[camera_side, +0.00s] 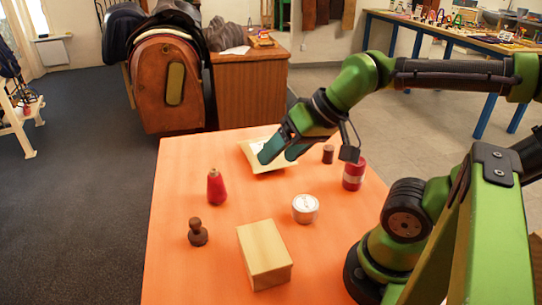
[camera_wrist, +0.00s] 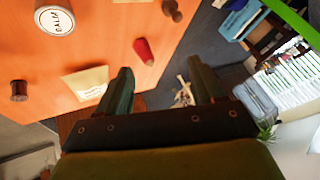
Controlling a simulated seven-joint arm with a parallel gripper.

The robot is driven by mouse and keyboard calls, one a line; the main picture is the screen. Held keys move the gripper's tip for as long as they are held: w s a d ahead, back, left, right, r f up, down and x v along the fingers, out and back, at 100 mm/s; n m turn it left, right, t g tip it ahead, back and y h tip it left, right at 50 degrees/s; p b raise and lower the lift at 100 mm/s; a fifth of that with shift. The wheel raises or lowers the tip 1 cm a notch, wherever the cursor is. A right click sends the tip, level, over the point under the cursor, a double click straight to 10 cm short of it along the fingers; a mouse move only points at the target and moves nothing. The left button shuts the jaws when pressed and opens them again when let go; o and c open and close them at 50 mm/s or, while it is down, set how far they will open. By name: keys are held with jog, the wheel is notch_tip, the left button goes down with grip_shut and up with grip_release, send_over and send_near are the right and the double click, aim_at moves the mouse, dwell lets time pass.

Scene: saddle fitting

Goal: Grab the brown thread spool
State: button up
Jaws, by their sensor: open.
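The brown thread spool (camera_side: 328,154) is a small dark cylinder standing upright near the back right of the orange table. In the wrist view the spool (camera_wrist: 19,90) shows at the far left, well outside my fingers. My gripper (camera_side: 283,151) is open with its fingers apart, above or near the cream packet and left of the spool in the side view. In the wrist view nothing is between the fingertips of my gripper (camera_wrist: 160,72).
A red cylinder (camera_side: 354,173) stands close to the spool.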

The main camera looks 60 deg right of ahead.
jog(key=w+d+f+m+g+h, duration=0.2)
jog(key=w+d+m, duration=0.15)
jog(key=d, duration=0.55)
jog(key=n+g, duration=0.4)
jog(key=n, duration=0.5)
send_over(330, 148)
jog(key=s+d, duration=0.1)
jog(key=s, duration=0.1)
notch_tip(330, 148, down, 6)
jog(key=shift+t, duration=0.3)
jog(key=f, duration=0.3)
jog(key=w+f, duration=0.1)
jog(key=f, duration=0.6)
jog(key=shift+w+a, duration=0.1)
jog(key=shift+w, duration=0.25)
jog(key=shift+w+a+f, duration=0.1)
jog(key=shift+f, duration=0.8)
jog(key=shift+w+a+f, duration=0.15)
jog(key=shift+f, duration=0.75)
jog(key=shift+w+a+f, duration=0.1)
jog(key=shift+f, duration=0.8)
